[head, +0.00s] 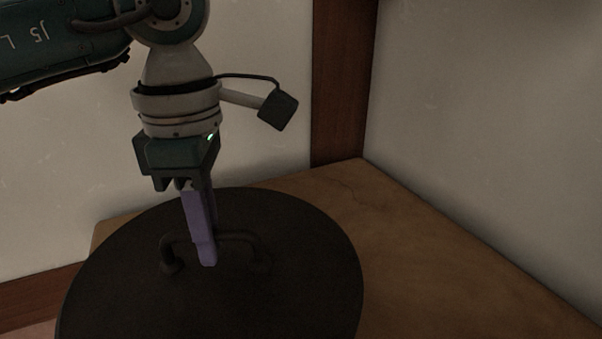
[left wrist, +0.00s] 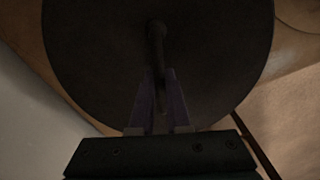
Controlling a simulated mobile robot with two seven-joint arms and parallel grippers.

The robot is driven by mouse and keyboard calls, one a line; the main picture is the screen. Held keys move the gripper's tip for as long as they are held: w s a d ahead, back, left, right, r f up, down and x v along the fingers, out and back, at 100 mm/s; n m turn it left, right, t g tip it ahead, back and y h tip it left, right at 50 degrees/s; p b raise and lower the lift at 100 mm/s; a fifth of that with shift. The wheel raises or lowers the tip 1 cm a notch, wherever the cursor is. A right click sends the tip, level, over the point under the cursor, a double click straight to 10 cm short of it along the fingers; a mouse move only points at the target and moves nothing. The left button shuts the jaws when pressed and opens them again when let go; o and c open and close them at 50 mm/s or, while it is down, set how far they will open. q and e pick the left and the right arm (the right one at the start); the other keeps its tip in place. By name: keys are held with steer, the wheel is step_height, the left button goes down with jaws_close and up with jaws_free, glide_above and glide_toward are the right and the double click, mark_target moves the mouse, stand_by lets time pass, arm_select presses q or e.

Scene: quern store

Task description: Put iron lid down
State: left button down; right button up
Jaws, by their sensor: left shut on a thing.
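The iron lid (head: 290,290) is a large dark round disc with a raised bar handle (head: 238,236) across its middle. It lies over the brown surface in the head view; I cannot tell whether it touches that surface or hangs just above it. My left gripper (head: 207,262) comes down from above with its purple fingers shut on the handle. In the left wrist view the lid (left wrist: 215,60) fills most of the picture, with the handle (left wrist: 156,45) running up from between the fingers (left wrist: 161,125). My right gripper is not in view.
The brown tabletop (head: 440,260) is bare to the right of the lid, with a thin crack near its back corner. Pale walls (head: 480,110) stand close behind and to the right. A dark wooden post (head: 341,85) stands at the corner between them.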

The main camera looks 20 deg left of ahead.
arm_select(q)
steer(key=shift+f+b, duration=0.65)
steer(key=shift+f, duration=1.5)
steer(key=shift+w, duration=0.1)
steer(key=c, duration=1.4)
jaws_free()
steer(key=shift+f, duration=0.2)
steer(key=o, duration=0.5)
steer(key=shift+r, duration=0.1)
